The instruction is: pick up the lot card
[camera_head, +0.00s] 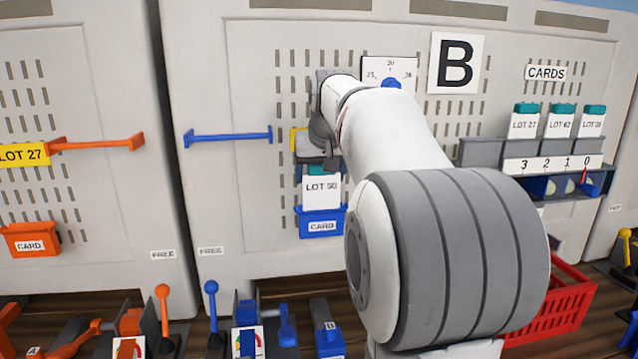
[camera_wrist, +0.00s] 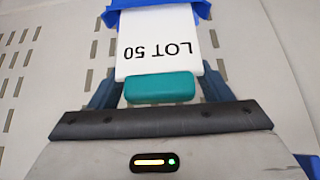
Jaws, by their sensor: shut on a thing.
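The white lot card (camera_head: 321,188) with a teal top edge stands upright in the blue card holder (camera_head: 321,223) on the front of cabinet B. In the wrist view the card (camera_wrist: 163,45) reads LOT 50 upside down, its teal top (camera_wrist: 160,88) towards my gripper and its far end at the blue holder (camera_wrist: 155,12). My gripper (camera_head: 318,165) reaches down from above and is shut on the card's teal top. In the wrist view the fingers (camera_wrist: 158,88) lie either side of that top. My wrist hides part of the top in the head view.
A rack (camera_head: 553,165) at right holds cards LOT 27, LOT 62 and LOT 38. A blue rail (camera_head: 228,137) juts out left of the holder. A red crate (camera_head: 552,300) stands low right. Coloured levers (camera_head: 211,300) line the front.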

